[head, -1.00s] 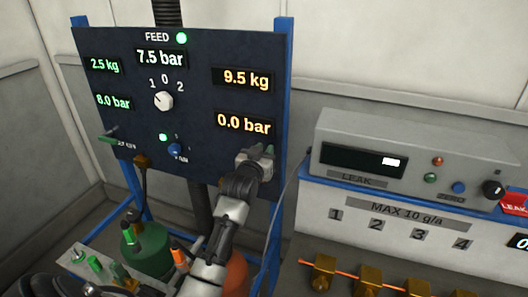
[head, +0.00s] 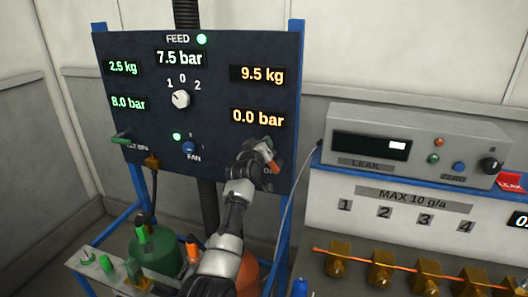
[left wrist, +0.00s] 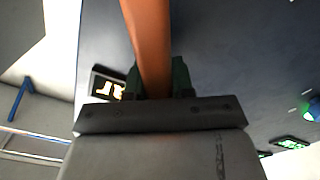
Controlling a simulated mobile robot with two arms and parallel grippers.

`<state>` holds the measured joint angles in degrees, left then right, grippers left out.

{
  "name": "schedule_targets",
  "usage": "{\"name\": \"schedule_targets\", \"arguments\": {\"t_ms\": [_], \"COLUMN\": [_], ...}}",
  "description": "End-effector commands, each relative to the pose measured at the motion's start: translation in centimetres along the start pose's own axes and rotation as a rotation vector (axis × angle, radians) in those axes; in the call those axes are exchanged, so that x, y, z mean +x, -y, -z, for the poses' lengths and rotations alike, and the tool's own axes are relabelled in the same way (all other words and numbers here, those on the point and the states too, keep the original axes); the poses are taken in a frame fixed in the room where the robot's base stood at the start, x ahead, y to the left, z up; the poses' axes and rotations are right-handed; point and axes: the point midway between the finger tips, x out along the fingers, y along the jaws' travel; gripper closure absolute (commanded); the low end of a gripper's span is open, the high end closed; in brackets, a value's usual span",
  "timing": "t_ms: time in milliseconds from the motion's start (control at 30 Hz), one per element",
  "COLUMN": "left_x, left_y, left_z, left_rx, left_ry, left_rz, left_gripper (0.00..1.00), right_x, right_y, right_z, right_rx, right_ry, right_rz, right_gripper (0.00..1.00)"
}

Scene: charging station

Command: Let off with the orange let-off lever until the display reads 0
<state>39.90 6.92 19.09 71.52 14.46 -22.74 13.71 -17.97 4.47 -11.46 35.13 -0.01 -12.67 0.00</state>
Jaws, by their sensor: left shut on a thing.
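The orange let-off lever (head: 275,161) is at the lower right of the dark panel (head: 225,85); it also runs up from the jaws in the left wrist view (left wrist: 148,40). My left gripper (head: 266,152) is shut on this lever, and the gripper hides part of it in the head view. The orange-lettered display (head: 257,117) above it reads 0.0 bar. The display over that (head: 262,74) reads 9.5 kg. My right gripper is not in view.
The green lever (head: 122,138) is at the panel's left edge. A selector knob (head: 180,99) and a blue fan knob (head: 188,147) sit mid-panel. The grey leak meter (head: 415,145) stands to the right. Green (head: 157,251) and orange (head: 247,272) cylinders stand below.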

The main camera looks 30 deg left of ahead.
Motion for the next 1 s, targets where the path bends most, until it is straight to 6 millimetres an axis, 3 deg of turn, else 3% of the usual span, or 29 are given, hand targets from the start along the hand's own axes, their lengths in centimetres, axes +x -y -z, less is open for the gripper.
{"name": "schedule_targets", "arguments": {"t_ms": [233,1000], "left_x": [0.0,0.0], "left_y": [2.1,6.5], "left_z": [-0.3,-3.0], "left_rx": [-0.234,-0.874], "left_ry": [-0.002,-0.002], "left_rz": [0.002,0.000], "left_gripper": [1.00,1.00], "right_x": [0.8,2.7], "right_y": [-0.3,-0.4], "right_z": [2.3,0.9], "right_rx": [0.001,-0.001], "right_ry": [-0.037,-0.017], "right_rz": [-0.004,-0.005], "right_gripper": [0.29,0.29]}}
